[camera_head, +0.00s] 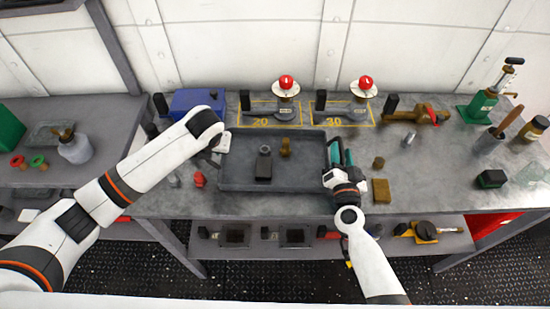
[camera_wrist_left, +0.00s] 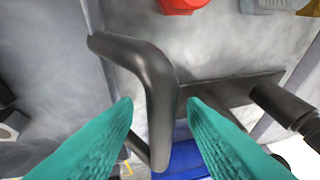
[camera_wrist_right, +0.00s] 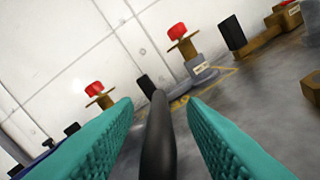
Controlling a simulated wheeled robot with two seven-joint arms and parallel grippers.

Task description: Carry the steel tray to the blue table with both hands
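The steel tray (camera_head: 240,184) lies flat on a grey workbench. It holds a dark block (camera_head: 264,166) and a small brass piece (camera_head: 285,148). In the left wrist view a dark tray handle (camera_wrist_left: 155,85) passes between the teal fingers of my left gripper (camera_wrist_left: 160,102), which are apart. In the head view my left wrist hides that gripper at the tray's left end. My right gripper (camera_head: 342,152) is at the tray's right end, fingers apart. In the right wrist view a dark handle bar (camera_wrist_right: 158,140) stands between its fingers (camera_wrist_right: 160,102), with gaps beside it. I see no blue table.
A blue box (camera_head: 195,101) stands behind the tray's left end. Two red-knobbed fixtures (camera_head: 286,84) (camera_head: 364,84) stand behind it. A red piece (camera_head: 199,179) and a brown block (camera_head: 381,191) lie near the tray's sides. Another bench (camera_head: 110,130) stands left.

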